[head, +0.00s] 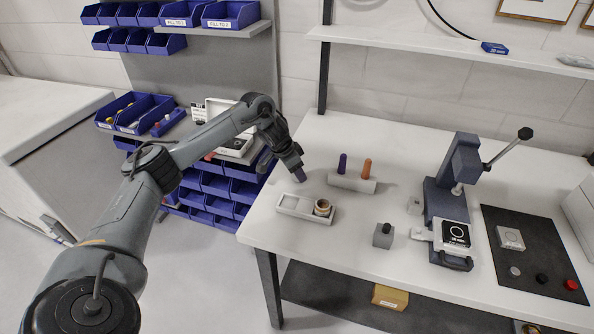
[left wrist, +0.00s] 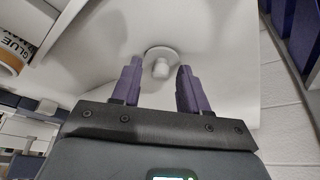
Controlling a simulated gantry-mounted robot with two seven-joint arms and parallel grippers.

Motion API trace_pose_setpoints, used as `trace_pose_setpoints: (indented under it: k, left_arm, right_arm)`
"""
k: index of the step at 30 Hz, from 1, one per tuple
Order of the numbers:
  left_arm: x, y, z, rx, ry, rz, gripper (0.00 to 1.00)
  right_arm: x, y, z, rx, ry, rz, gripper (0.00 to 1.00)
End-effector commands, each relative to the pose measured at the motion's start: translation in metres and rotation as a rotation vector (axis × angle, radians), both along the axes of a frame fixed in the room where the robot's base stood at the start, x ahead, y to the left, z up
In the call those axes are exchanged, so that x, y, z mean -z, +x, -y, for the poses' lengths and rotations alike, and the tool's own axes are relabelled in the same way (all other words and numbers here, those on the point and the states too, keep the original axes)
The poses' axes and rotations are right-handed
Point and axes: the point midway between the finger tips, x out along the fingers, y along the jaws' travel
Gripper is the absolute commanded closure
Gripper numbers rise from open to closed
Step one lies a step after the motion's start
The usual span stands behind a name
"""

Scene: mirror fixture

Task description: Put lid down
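My left gripper (head: 299,175) is over the table, behind the tray's left part in the head view. In the left wrist view my left gripper (left wrist: 158,88) has its two purple fingers apart, with nothing pressed between them. A pale round lid (left wrist: 161,52) with a small knob lies on the white table between and beyond the fingertips; the knob touches neither finger. In the head view I cannot make out the lid. A glue pot (head: 322,207) with a brown and white band stands in the tray's right end; it also shows in the left wrist view (left wrist: 10,52). My right gripper is out of view.
The white tray (head: 293,207) lies near the table's front left. A holder (head: 350,184) with a purple and an orange peg stands behind it. A small grey block (head: 383,235), a lever press (head: 457,180) and a dark mat (head: 535,262) are to the right.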

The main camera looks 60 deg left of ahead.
Motion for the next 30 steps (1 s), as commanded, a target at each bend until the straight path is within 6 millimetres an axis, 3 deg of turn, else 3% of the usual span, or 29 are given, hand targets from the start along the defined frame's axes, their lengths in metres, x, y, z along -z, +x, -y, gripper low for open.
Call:
trace_pose_setpoints:
  k: [10,14,30]
  left_arm:
    - [-0.002,0.000,0.000,0.000,0.000,0.001,0.56]
    - [-0.013,-0.003,-0.001,-0.001,0.000,0.001,0.56]
    - [-0.099,-0.038,-0.003,-0.001,0.002,0.000,0.56]
  right_arm:
    - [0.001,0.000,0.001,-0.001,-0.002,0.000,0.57]
    - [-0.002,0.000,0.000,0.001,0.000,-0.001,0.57]
    - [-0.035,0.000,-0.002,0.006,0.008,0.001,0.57]
